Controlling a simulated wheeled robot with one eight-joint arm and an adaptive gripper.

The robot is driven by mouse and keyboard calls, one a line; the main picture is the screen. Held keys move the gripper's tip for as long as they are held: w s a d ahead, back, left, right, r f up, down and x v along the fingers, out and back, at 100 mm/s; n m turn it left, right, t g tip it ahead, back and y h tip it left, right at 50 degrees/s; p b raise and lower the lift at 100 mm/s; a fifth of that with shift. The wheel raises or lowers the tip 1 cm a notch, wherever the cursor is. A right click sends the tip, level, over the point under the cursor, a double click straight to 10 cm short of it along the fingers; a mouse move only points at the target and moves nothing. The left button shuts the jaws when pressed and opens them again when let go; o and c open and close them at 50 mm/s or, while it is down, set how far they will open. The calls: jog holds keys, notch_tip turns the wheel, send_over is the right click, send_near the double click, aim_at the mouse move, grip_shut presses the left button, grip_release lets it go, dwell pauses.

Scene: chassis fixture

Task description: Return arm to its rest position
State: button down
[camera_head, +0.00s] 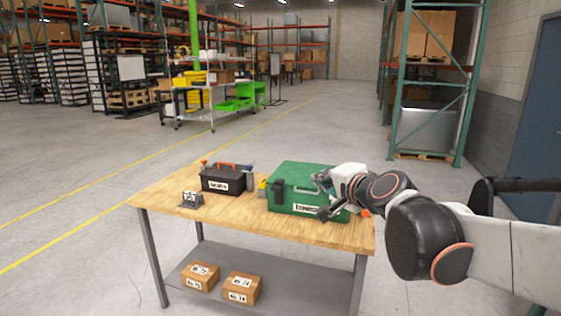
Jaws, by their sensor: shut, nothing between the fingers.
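My arm reaches in from the right edge toward the workbench. My gripper (323,196) is shut and empty, in front of the right part of a green case (290,185) and overlapping it in the picture. I cannot tell whether the gripper touches the case. The case is closed and sits on the wooden workbench (250,225).
A black toolbox (222,180) with an orange handle and a small grey fixture (191,200) stand on the bench's left. Two cardboard boxes (200,277) lie on its lower shelf. A rack (430,90) stands behind on the right. Floor left of the bench is clear.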

jog(key=s+d+f+n+g+h, duration=0.1)
jog(key=s+d+f+n+g, duration=0.1)
jog(key=s+f, duration=0.3)
jog(key=s+d+f+n+g+h, duration=0.2)
jog(key=s+d+f+n, duration=0.2)
jog(key=s, duration=1)
jog(key=s+d+f+n+g+h, duration=0.1)
jog(key=s+d+f+n+g, duration=0.2)
jog(key=s+f+n, duration=0.2)
jog(key=s+f, duration=0.3)
jog(key=s, duration=0.1)
jog(key=shift+s+d+h, duration=0.3)
jog(key=shift+h, duration=0.1)
